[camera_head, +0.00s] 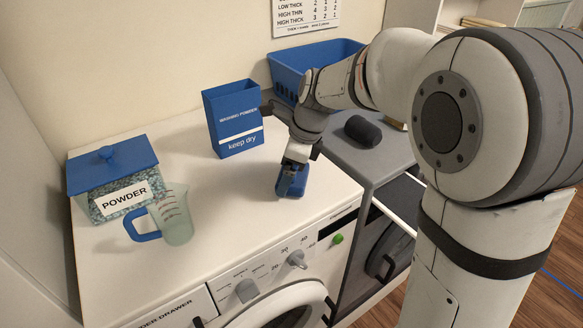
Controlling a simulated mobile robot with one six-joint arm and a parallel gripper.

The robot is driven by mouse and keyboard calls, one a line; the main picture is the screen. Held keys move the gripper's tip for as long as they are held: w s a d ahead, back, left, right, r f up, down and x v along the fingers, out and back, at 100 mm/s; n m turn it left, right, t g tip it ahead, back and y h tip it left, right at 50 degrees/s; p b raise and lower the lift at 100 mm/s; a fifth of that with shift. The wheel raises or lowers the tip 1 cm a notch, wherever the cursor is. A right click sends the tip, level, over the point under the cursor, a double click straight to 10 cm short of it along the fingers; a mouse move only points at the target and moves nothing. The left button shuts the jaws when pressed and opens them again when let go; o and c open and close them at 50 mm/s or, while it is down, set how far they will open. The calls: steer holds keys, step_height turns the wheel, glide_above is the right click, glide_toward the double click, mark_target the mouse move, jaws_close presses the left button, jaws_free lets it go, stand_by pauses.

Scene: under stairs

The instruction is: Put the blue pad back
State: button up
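A small blue block, which looks like the blue pad (299,184), is at the front right of the white washing machine's top. My gripper (291,181) points down at it from above, with its fingertips at the pad and partly covering it. The fingers overlap the pad in this view, so I cannot tell whether they are shut on it or only around it. I also cannot tell whether the pad rests on the top or is slightly raised.
A blue washing powder box (233,120) stands behind. A lidded powder tub (115,183) and a measuring jug (172,217) stand at left. A dark rounded object (363,130) lies on the grey machine (345,156). A blue basket (318,58) is at the back. The white top's middle is clear.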

mark_target(305, 175)
steer(key=shift+f, duration=0.2)
steer(key=o, duration=0.6)
steer(key=w+b+v, duration=0.1)
steer(key=v, duration=1.1)
steer(key=s+d+f+n+t+h, duration=0.1)
steer(key=s+d+f+n, duration=0.2)
steer(key=s+n, duration=0.3)
steer(key=s+d+f+n+t+h, duration=0.1)
steer(key=s+d+f+n, duration=0.2)
steer(key=s+d+n, duration=0.2)
steer(key=s+d+f+n+t+h, duration=0.1)
steer(key=s+d+f+n, duration=0.3)
steer(key=s+n, duration=0.5)
steer(key=shift+s+f, duration=0.15)
steer(key=shift+s, duration=0.05)
